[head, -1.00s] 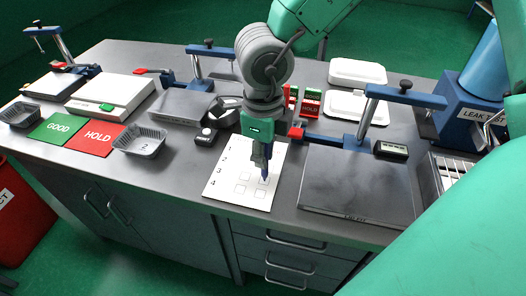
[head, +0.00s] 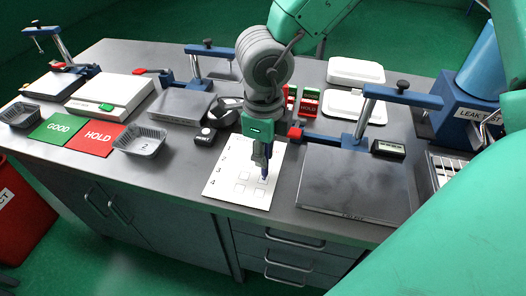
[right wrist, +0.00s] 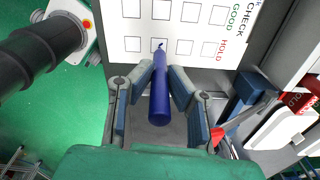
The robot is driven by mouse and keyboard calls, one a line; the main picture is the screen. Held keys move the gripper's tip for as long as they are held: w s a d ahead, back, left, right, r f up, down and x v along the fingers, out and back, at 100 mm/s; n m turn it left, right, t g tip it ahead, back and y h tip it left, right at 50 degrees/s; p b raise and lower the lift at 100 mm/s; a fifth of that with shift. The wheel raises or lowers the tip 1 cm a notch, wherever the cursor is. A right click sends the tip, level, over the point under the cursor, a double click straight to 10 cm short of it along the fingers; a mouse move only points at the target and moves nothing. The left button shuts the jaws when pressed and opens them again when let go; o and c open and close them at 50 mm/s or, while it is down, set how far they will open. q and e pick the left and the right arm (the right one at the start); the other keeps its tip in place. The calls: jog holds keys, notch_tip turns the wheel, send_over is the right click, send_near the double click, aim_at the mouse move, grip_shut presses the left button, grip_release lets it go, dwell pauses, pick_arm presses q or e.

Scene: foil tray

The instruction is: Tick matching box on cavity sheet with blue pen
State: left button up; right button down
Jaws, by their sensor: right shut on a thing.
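The white cavity sheet (head: 218,184) lies flat near the table's front edge, numbered 1 to 4 down its left side. In the right wrist view the sheet (right wrist: 112,35) shows two rows of boxes under the words CHECK, GOOD and HOLD. My right gripper (head: 263,160) is shut on the blue pen (right wrist: 160,100), which points down at the sheet. The pen's tip is at the second box from the left in the HOLD row, where a small dark mark shows. Whether the tip touches the paper I cannot tell. My left gripper is out of view.
A foil tray (head: 152,149) marked 2 stands left of the sheet, by the green GOOD (head: 60,128) and red HOLD (head: 98,141) mats. A dark plate (head: 355,188) with a blue clamp arm lies right. A small black device (head: 204,137) sits close to the sheet's left.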

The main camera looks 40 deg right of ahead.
jog(key=shift+d+p, duration=0.35)
jog(key=shift+p, duration=0.65)
dwell(1.2)
notch_tip(320, 180, up, 6)
jog(key=p, duration=0.7)
jog(key=shift+r+p, duration=0.1)
jog(key=shift+p, duration=0.25)
jog(key=shift+w, duration=0.1)
dwell(0.4)
